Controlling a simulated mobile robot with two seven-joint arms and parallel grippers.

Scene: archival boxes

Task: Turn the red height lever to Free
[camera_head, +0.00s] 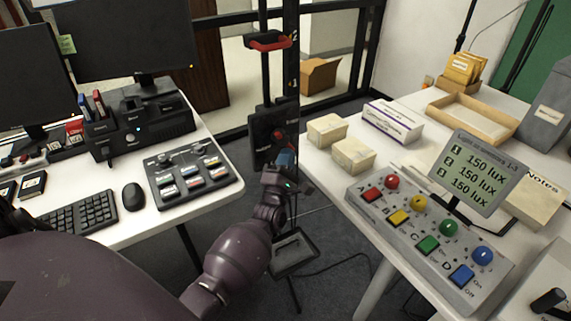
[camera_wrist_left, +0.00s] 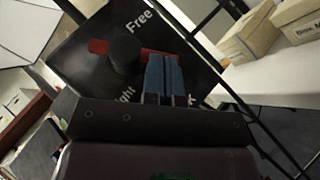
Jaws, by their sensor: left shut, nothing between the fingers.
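The red height lever (camera_wrist_left: 99,47) turns on a round black hub on a black plate (camera_wrist_left: 90,75) in the left wrist view. Its bar runs roughly across that picture, on both sides of the hub. The word "Free" is above and right of the hub; a partly hidden word ending in "ght" is below it. In the head view the lever (camera_head: 278,134) is small, on the dark post. My left gripper (camera_wrist_left: 165,62) has blue fingers, shut and empty, with the tips at the bar's right end; I cannot tell whether they touch. It also shows in the head view (camera_head: 284,157).
A red-and-black handle (camera_head: 269,41) is higher on the post. The left desk (camera_head: 215,195) holds a keyboard, mouse and control panel. The right table (camera_head: 335,185) holds small boxes (camera_head: 353,154) and a button panel (camera_head: 425,240). Both table edges are near my left arm.

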